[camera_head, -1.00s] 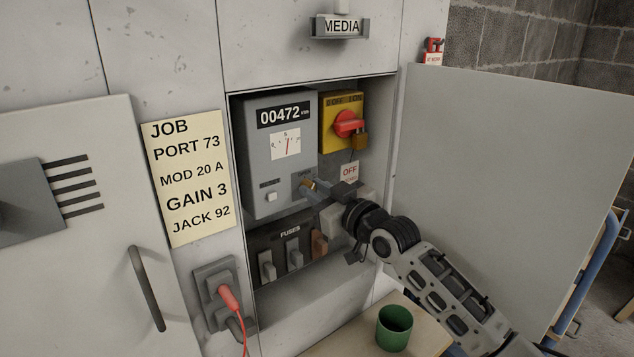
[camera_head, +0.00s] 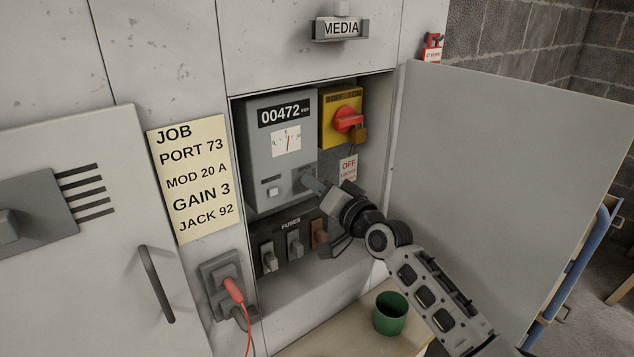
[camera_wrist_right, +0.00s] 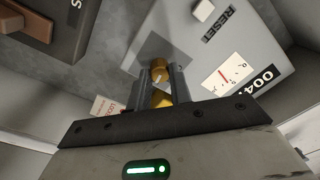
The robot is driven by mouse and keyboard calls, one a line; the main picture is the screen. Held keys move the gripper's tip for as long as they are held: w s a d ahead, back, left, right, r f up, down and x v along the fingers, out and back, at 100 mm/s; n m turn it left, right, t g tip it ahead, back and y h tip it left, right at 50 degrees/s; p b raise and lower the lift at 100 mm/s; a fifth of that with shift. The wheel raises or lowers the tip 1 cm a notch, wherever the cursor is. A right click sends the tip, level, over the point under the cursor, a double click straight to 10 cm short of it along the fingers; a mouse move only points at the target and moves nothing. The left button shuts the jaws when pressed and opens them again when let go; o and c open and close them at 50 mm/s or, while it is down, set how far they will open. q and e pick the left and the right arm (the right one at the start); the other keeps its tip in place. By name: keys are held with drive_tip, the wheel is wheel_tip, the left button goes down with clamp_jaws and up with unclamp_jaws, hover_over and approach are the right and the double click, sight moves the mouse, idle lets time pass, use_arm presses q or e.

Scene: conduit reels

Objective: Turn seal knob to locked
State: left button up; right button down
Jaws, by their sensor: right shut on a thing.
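The grey meter box (camera_head: 258,170), reading 00472, sits inside the open cabinet. Its small brass seal knob (camera_wrist_right: 159,66) is at the lower right of the box front; in the wrist view it shows between my right fingers. My right gripper (camera_head: 310,184) reaches in from the right, and its fingers hide the knob in the head view. In the wrist view the right gripper (camera_wrist_right: 160,82) is shut on the brass knob. My left gripper is not in view.
A yellow switch with a red handle (camera_head: 347,120) and padlock is right of the meter. Fuses (camera_head: 295,245) sit below. The open cabinet door (camera_head: 500,170) stands right of my arm. A green cup (camera_head: 390,316) stands on the ledge below.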

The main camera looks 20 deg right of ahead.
drive_tip(key=shift+m, duration=0.9)
drive_tip(key=c, duration=1.3)
unclamp_jaws()
drive_tip(key=shift+b+v, duration=0.55)
drive_tip(key=shift+v, duration=7.45)
drive_tip(key=shift+f, duration=0.15)
